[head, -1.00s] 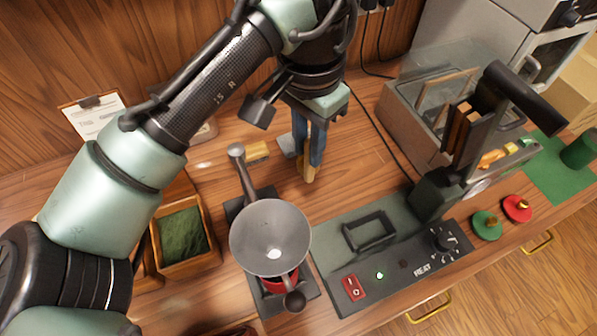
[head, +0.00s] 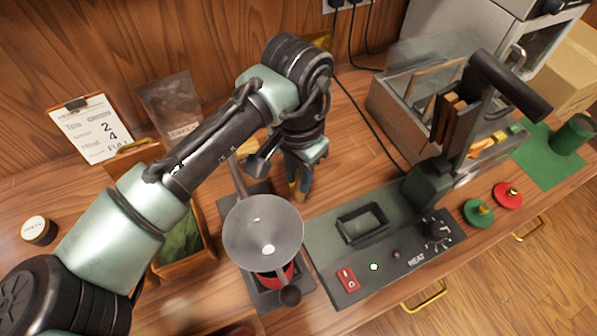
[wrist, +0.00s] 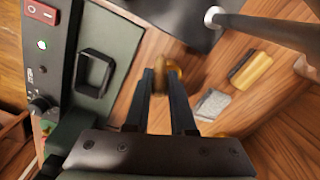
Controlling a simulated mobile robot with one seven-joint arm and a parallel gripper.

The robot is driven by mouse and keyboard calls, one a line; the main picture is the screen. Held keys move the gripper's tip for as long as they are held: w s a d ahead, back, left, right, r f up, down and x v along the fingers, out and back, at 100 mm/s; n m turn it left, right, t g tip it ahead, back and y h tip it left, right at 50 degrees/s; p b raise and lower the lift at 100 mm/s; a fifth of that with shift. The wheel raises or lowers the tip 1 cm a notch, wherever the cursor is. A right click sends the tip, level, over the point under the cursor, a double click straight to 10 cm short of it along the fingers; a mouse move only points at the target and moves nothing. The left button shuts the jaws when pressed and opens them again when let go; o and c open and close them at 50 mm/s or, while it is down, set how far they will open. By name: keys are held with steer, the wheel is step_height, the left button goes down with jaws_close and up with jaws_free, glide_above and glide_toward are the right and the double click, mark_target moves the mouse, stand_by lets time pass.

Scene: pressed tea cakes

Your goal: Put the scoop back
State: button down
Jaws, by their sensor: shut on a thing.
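My gripper (head: 298,190) points down between the funnel stand and the green-grey heat press. It is shut on a small brown, brass-toned piece, which I take to be the scoop (wrist: 172,73). In the wrist view that piece is blurred between the fingertips (wrist: 160,80), and most of its shape is hidden. The wooden box (head: 208,257) of green tea leaf stands left of my gripper, partly behind my arm.
A grey funnel (head: 250,240) stands over a red cup, close left of my gripper. The press (head: 327,262) is close right. A yellow block (wrist: 257,70) and a grey piece (wrist: 212,104) lie nearby. A clipboard (head: 92,130) and bag (head: 168,105) are behind.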

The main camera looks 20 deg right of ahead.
steer(key=shift+f, duration=0.1)
steer(key=c, duration=0.8)
jaws_free()
steer(key=shift+o, duration=0.2)
step_height(320, 180, up, 12)
